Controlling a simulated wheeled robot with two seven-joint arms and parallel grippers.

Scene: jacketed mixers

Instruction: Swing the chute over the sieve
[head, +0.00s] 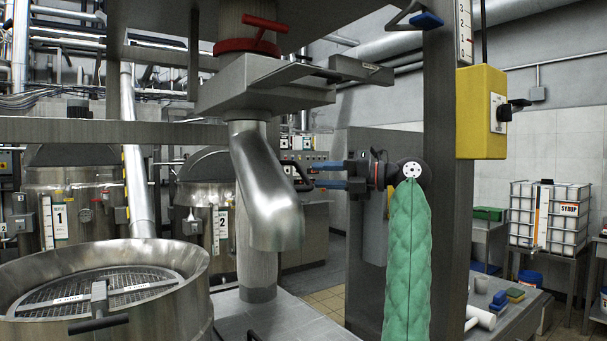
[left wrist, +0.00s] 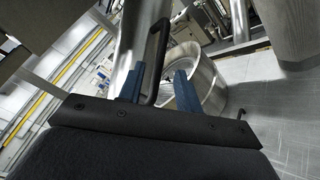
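The chute (head: 265,190) is a bent steel spout hanging under a grey housing in the middle of the head view. Its mouth points down, to the right of the sieve and apart from it. The sieve (head: 60,295) is a round mesh in a wide steel vessel at lower left. A black loop handle (head: 297,172) sticks out from the chute's right side. My left gripper (head: 318,176) is at this handle, its blue fingers pointing left. In the left wrist view the handle (left wrist: 154,62) stands between the spread fingers (left wrist: 158,88), with a gap visible. My right gripper is out of view.
A red-handled valve (head: 248,46) sits above the chute. A steel post (head: 257,262) stands behind the chute. A thick grey column (head: 447,200) and yellow switch box (head: 481,112) are at right. Steel tanks (head: 70,205) stand behind the sieve.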

